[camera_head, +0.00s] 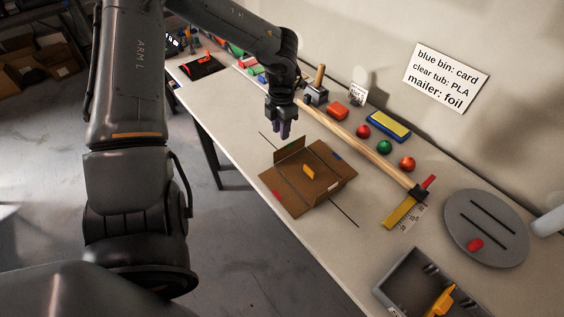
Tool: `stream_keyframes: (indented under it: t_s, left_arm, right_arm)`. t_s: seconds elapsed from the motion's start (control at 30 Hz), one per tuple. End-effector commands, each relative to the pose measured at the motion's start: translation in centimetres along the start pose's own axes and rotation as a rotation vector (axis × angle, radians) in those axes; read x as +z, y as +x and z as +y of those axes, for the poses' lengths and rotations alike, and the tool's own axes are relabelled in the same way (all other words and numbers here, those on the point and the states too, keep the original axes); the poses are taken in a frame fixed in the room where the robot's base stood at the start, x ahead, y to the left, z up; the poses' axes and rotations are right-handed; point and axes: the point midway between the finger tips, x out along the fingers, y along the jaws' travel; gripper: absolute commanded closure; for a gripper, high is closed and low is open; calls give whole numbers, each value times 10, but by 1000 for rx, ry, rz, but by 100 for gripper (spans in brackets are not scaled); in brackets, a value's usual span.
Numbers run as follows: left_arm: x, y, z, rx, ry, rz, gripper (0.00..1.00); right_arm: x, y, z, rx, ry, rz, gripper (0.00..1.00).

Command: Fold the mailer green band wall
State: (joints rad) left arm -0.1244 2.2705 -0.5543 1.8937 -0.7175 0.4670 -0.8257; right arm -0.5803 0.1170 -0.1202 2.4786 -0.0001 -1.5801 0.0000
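The brown cardboard mailer (322,185) lies on the bench, mostly spread flat. One wall (290,150) on its far left side stands up. A small orange piece (308,171) is at its middle. A red mark (276,195) shows at the left corner and a blue mark (337,156) on the far right flap. I cannot clearly make out a green band. My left gripper (284,132) points down just beyond the raised wall, apart from it in the picture. Its purple fingertips look close together, and nothing shows between them. My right gripper is not in view.
A long wooden rod (345,140) lies behind the mailer, with red and green balls and a yellow-blue block (388,126) beyond. A yellow ruler tool (400,210), a grey disc (486,228) and a grey bin (408,285) stand right. The bench front left is clear.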

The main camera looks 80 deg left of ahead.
Motion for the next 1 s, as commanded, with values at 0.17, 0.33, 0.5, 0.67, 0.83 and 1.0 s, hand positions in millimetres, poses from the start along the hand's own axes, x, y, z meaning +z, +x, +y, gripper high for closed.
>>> stream_keyframes:
  t_s: [0.17, 0.33, 0.5, 0.67, 0.83, 1.0]
  left_arm:
    - [3, 12, -1, -3, 1, -11, 70]
    - [2, 32, -1, -4, 0, -9, 70]
    - [2, 62, -2, -5, 0, -8, 70]
    - [3, 86, -2, -5, 0, -8, 70]
    - [4, 103, -2, -4, 1, -10, 70]
    - [4, 111, -2, -5, 1, -11, 70]
  right_arm:
    - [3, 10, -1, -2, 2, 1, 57]
    - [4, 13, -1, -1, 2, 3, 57]
    - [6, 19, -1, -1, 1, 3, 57]
    - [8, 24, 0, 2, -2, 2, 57]
    - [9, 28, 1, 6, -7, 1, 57]
    - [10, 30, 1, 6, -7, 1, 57]
